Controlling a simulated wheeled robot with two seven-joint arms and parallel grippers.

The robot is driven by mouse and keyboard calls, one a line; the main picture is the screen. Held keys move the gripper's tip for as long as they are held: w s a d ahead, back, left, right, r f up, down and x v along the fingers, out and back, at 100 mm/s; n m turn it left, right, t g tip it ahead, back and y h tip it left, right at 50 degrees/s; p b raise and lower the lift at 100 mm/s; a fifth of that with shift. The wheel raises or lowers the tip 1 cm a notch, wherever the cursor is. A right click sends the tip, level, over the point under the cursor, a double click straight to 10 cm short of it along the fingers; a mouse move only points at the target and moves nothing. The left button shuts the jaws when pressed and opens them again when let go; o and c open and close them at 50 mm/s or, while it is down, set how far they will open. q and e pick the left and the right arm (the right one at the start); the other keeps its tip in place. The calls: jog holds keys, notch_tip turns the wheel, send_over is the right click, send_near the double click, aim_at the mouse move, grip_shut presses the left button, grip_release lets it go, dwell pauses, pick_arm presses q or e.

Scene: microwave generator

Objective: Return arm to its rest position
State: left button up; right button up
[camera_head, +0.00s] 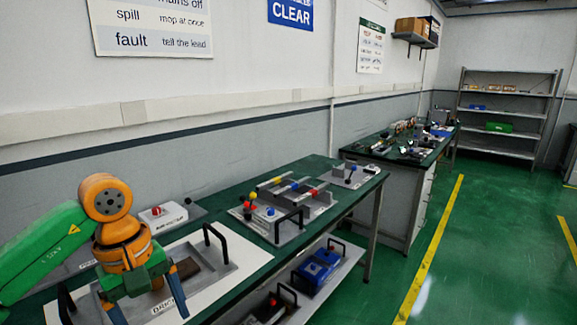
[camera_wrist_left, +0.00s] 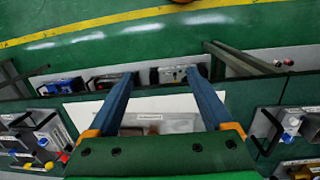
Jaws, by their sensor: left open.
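My left arm comes in from the left in the head view, green with orange joints. Its left gripper (camera_head: 147,308) points down over a grey tray with a black handle (camera_head: 215,246) on a white board. The two blue fingers are spread apart with nothing between them. In the left wrist view, the open fingers of my left gripper (camera_wrist_left: 158,80) extend over the bench, with the white board and a small label under them. Part of the tray is hidden behind the gripper. My right arm and gripper are not in view.
A white box with a red knob (camera_head: 163,214) stands behind the tray. Fixtures with coloured parts (camera_head: 290,192) and a black handle (camera_head: 288,222) are farther along the bench. A lower shelf holds a blue unit (camera_head: 318,266). The green floor (camera_head: 480,250) at right is clear.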

pick_arm(q)
jog(key=w+d+f+n+t+h, duration=0.1)
jog(key=w+d+f+n+h, duration=0.25)
jog(key=d+n+h, duration=0.55)
jog(key=w+d+f+n+t+h, duration=0.2)
jog(key=w+d+f+n+h, duration=0.15)
jog(key=d+n+h, duration=0.5)
jog(key=w+a+f+n+t+y, duration=0.2)
jog(key=a+f+n+t+y, duration=0.25)
jog(key=f+n, duration=0.7)
jog(key=w+a+f+n+t+y, duration=0.2)
jog(key=a+f+n+t+y, duration=0.3)
jog(key=f+n, duration=0.65)
jog(key=s+a+f+n+g+y, duration=0.1)
jog(key=s+a+f+n+y, duration=0.15)
jog(key=s+f+n, duration=0.3)
jog(key=s+a+f+n+g+y, duration=0.1)
jog(key=s+a+f+n+y, duration=0.1)
jog(key=s+f+n+y, duration=0.3)
jog(key=s+a+f+n+g, duration=0.1)
jog(key=s+f+n+g, duration=0.2)
jog(key=s, duration=0.7)
jog(key=s+a+f+n+g+y, duration=0.1)
jog(key=s+f+n+g, duration=0.2)
jog(key=s, duration=0.7)
jog(key=s+a+f+n+g, duration=0.1)
jog(key=s+f+n+g, duration=0.2)
jog(key=s+f, duration=0.4)
jog(key=s, duration=0.3)
jog(key=shift+y, duration=0.35)
